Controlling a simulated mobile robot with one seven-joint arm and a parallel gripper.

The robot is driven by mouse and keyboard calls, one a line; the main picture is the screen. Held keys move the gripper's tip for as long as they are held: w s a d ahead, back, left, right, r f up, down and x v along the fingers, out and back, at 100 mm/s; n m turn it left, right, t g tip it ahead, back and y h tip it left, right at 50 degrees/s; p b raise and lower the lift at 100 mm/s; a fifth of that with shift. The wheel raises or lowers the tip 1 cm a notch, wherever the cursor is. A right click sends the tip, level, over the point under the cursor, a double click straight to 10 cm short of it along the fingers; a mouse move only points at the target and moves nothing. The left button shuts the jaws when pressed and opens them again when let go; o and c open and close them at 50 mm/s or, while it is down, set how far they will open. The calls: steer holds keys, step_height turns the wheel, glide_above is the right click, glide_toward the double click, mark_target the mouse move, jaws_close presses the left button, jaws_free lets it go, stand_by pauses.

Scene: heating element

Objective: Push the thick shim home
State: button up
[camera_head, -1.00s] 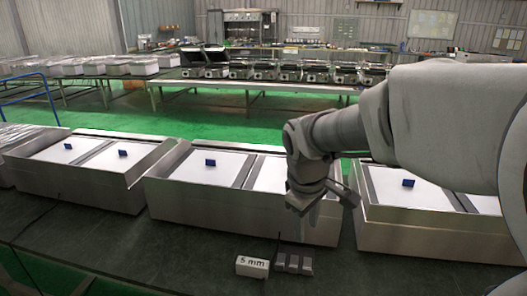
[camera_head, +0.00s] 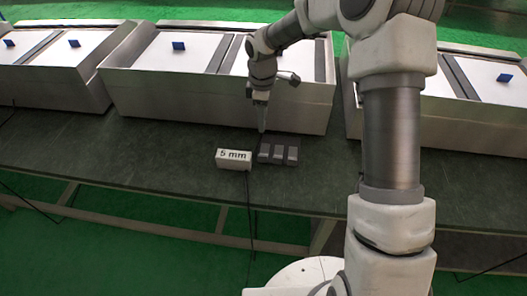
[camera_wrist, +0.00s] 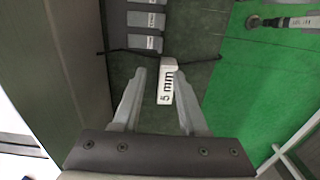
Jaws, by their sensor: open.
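A dark rack (camera_head: 278,161) on the bench holds three grey blocks (camera_head: 278,153) side by side. The grey blocks also show at the top of the wrist view (camera_wrist: 146,20), with labels too small to read. I cannot tell which one is the thick shim. A white block marked "5 mm" (camera_head: 233,159) lies just left of the rack. In the wrist view this white block (camera_wrist: 166,88) appears between my fingers, but they are not closed on it. My gripper (camera_head: 262,127) points down just behind the rack. In the wrist view my gripper (camera_wrist: 160,72) is open and empty.
A steel housing with white panels (camera_head: 210,98) stands close behind the rack; similar ones stand on both sides. A black cable (camera_head: 250,205) hangs over the bench's front edge near the white block. The dark bench top (camera_head: 110,150) is clear to the left.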

mark_target(263, 156)
step_height(263, 156, down, 16)
steer(key=b, duration=0.3)
steer(key=shift+r, duration=0.1)
jaws_close()
stand_by(1.3)
